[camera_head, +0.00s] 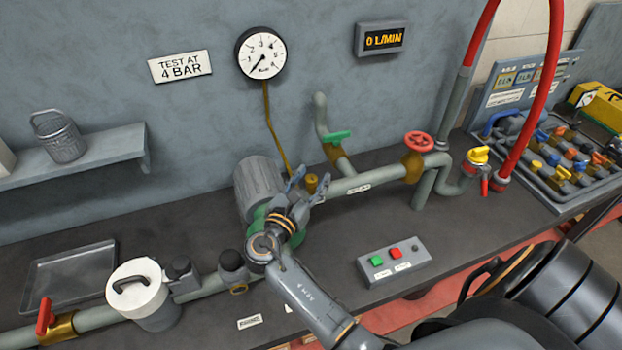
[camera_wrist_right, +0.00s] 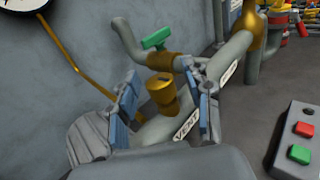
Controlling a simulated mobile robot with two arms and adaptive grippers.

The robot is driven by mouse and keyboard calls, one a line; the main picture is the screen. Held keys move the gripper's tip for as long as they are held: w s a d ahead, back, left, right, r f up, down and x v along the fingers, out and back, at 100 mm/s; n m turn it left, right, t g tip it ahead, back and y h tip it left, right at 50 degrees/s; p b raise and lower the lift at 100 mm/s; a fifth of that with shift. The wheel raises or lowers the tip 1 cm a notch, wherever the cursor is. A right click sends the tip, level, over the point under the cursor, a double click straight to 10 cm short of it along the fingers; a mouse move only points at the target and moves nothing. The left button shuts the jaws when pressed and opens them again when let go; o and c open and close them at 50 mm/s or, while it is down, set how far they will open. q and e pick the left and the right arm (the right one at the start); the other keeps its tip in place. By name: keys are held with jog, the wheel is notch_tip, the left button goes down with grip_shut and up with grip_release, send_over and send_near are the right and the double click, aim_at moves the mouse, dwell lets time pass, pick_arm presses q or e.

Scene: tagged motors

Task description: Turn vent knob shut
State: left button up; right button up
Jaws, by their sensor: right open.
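The vent knob is a small brass knob (camera_head: 311,184) on top of the grey pipe, just right of the ribbed grey motor-like cylinder (camera_head: 257,187). My right gripper (camera_head: 308,190) is open, with one blue-padded finger on each side of the knob. In the right wrist view the brass knob (camera_wrist_right: 162,92) stands between the spread fingers, and I see no clear contact. A label reading VENT (camera_wrist_right: 187,124) is on the pipe beside it, partly covered by the right finger. My left gripper is not in view.
A green-handled valve (camera_head: 337,137) and a red handwheel (camera_head: 418,142) stand behind and right. A button box (camera_head: 393,262) is on the bench in front. A gauge (camera_head: 261,54) hangs on the wall, its needle low; a display (camera_head: 382,39) reads 0 L/MIN.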

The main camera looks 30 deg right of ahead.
jog(key=v, duration=0.7)
jog(key=shift+a, duration=0.25)
jog(key=shift+s+f, duration=0.1)
